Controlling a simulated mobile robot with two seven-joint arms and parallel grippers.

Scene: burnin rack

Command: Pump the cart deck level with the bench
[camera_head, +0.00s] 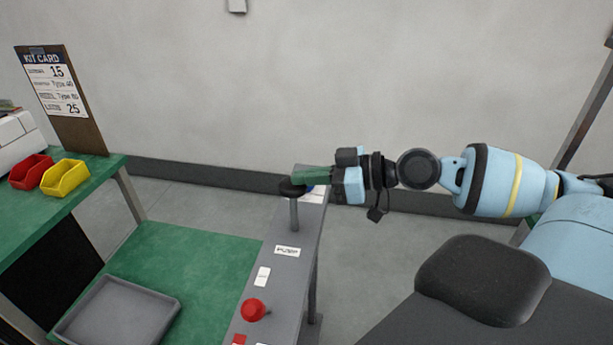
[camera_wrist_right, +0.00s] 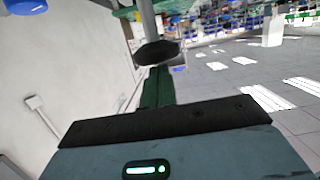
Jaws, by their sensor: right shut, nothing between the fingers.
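The cart's green deck (camera_head: 210,252) sits lower than the green bench top (camera_head: 108,166) to its left. A grey console (camera_head: 290,272) runs along the deck's right side. Its pump handle (camera_head: 294,214) is a grey post with a black knob, standing near a label that seems to read PUMP. My right gripper (camera_head: 302,178) is shut and empty, its green fingers at the knob's top right. In the right wrist view the knob (camera_wrist_right: 160,52) is just past the fingertips (camera_wrist_right: 158,72); I cannot tell whether they touch. My left gripper is out of view.
A grey tray (camera_head: 70,328) lies on the deck. A red knob (camera_head: 253,309) stands on the near part of the console. The bench holds a red bin (camera_head: 30,172), a yellow bin (camera_head: 65,178) and a kit card (camera_head: 58,88). Floor between console and wall is clear.

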